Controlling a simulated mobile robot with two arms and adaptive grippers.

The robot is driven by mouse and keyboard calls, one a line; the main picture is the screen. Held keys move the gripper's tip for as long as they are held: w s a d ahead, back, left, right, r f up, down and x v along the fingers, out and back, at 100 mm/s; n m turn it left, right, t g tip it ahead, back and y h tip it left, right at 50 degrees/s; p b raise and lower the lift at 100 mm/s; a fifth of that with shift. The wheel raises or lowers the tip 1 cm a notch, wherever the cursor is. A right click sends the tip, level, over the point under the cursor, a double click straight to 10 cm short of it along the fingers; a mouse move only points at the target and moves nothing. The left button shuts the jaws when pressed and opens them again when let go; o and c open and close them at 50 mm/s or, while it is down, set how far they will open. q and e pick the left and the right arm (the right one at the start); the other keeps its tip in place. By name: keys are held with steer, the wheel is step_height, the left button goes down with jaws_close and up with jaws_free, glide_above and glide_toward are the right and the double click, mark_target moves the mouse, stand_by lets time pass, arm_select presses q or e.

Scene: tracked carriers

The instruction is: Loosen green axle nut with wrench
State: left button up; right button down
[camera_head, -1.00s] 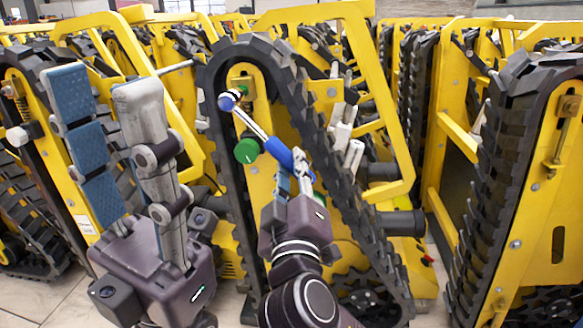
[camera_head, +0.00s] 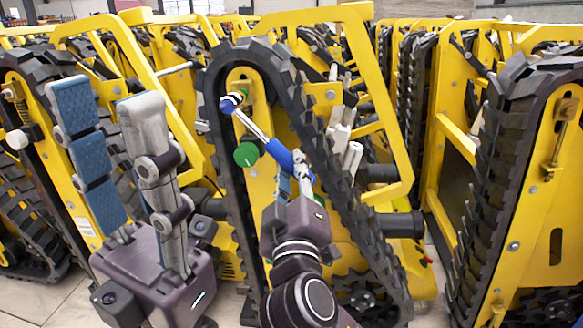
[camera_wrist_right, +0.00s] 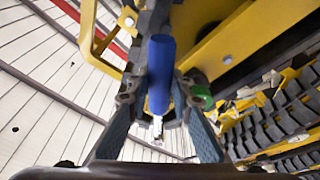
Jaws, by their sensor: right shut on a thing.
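The wrench (camera_head: 254,127) has a blue-ringed head, a silver shaft and a blue handle, and slants down to the right. Its head is up at the axle slot in the yellow plate. My left gripper (camera_head: 108,97) is open and empty, fingers up, left of the track.
A round green knob (camera_head: 246,154) sits just below the wrench shaft. The black track (camera_head: 320,140) loops around the yellow plate close to my right arm. More tracked carriers (camera_head: 545,160) stand to the right and behind. A narrow floor gap shows right of the middle carrier.

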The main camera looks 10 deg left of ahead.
steer(key=shift+w+r+p, duration=0.15)
steer(key=shift+w+p, duration=0.1)
steer(key=shift+p, duration=0.15)
stand_by(0.8)
stand_by(0.4)
steer(key=shift+w, duration=0.45)
steer(key=shift+p, duration=0.35)
stand_by(0.3)
steer(key=shift+w, duration=0.45)
stand_by(0.5)
stand_by(0.3)
